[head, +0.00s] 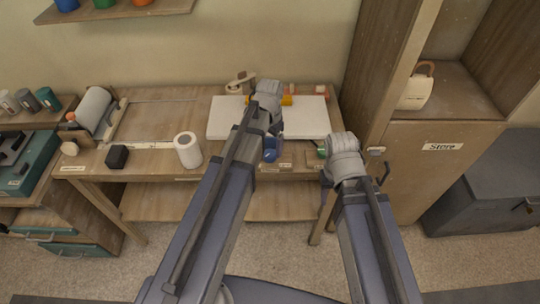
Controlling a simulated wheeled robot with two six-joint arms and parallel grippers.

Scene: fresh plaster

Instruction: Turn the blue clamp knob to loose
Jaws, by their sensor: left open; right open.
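A blue knob-like part (271,149), which looks like the blue clamp knob, shows at the front of the workbench (150,162), just right of my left forearm. My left gripper (275,128) is over the bench just above the blue part. My arm and wrist hide much of it, and I cannot tell whether it touches the blue part. My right gripper (327,179) is in front of the bench's right end, apart from the blue part and mostly hidden by its wrist. Both grippers are open. The knob's setting cannot be read.
A white roll (188,150) and a black block (117,156) stand left. A wooden cabinet (430,160) rises close to the right.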

